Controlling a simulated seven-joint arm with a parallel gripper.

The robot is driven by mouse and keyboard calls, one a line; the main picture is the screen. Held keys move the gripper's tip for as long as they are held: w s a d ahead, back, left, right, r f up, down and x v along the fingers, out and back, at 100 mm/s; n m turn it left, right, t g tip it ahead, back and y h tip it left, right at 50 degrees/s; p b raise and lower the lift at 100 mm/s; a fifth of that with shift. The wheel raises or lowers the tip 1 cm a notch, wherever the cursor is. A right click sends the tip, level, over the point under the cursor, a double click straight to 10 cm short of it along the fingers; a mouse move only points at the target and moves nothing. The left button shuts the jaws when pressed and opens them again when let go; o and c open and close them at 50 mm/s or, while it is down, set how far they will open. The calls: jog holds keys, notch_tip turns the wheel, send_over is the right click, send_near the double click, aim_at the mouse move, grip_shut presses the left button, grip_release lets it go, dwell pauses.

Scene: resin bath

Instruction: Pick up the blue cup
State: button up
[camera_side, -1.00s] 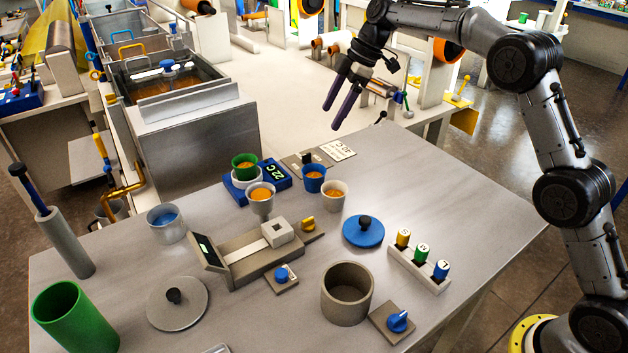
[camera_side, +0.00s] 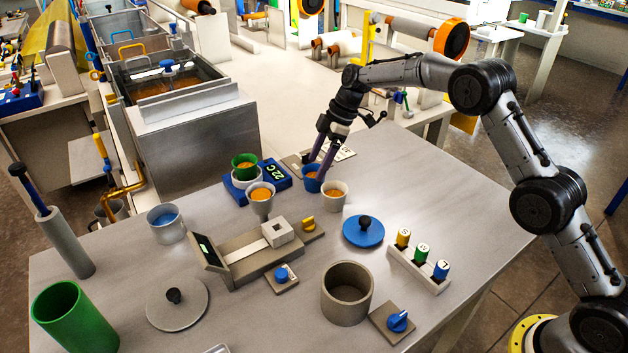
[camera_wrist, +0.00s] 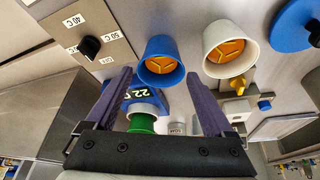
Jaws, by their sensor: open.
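The blue cup (camera_side: 312,180) stands on the grey table, with an orange content inside. It also shows in the wrist view (camera_wrist: 161,60), ahead of and between the fingers. My gripper (camera_side: 321,169) is open, with its purple fingers pointing down at the cup. In the side view the fingers overlap the cup's rim; whether they touch it I cannot tell. In the wrist view my gripper (camera_wrist: 160,90) has one finger on each side of the cup's line, with nothing held between them.
A white cup (camera_side: 333,197) stands close to the right of the blue cup, and another pale cup (camera_side: 261,200) to its left. A dial panel (camera_wrist: 74,38) lies beside the blue cup.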

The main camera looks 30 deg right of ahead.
aim_at(314, 173)
jog(key=shift+x, duration=1.85)
jog(key=shift+s, duration=0.1)
jog(key=c, duration=1.1)
